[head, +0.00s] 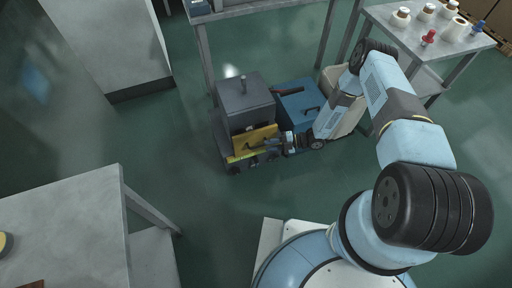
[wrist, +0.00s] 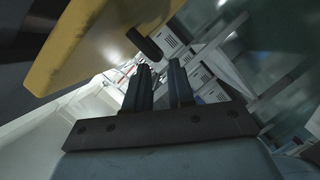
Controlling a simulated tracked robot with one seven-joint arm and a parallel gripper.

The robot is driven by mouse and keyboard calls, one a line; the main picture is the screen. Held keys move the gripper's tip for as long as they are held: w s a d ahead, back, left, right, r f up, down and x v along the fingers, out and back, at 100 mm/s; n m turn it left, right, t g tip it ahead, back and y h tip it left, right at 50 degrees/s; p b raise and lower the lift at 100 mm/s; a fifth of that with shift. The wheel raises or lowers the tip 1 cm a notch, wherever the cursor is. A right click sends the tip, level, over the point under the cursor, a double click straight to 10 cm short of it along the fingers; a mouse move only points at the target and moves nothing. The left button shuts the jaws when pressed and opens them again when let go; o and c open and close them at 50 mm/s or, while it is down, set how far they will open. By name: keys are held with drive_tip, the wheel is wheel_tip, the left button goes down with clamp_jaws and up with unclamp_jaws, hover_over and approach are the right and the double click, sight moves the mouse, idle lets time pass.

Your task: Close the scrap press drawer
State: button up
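The scrap press (head: 243,98) is a dark grey box on the floor. Its yellow drawer front (head: 262,133) shows low on the near side, with a yellow strip (head: 240,158) below it. How far the drawer stands out is hard to tell. In the wrist view the yellow panel (wrist: 95,42) fills the upper left, with a dark handle (wrist: 146,43) jutting from it. My gripper (head: 283,143) is close to the right side of the yellow front. In the wrist view its two dark fingers (wrist: 160,78) stand apart with nothing between them, and contact with the panel cannot be seen.
A blue box (head: 299,97) with a dark handle stands right of the press, beside a beige bin (head: 345,112). A grey table (head: 465,35) with several rolls is at upper right. A grey bench (head: 60,220) is at lower left. Floor left of the press is clear.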

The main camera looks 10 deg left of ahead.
sight(257, 147)
drive_tip(key=x, duration=0.6)
drive_tip(key=shift+s+a+f, duration=0.1)
drive_tip(key=shift+a, duration=0.25)
drive_tip(key=shift+d, duration=0.1)
clamp_jaws()
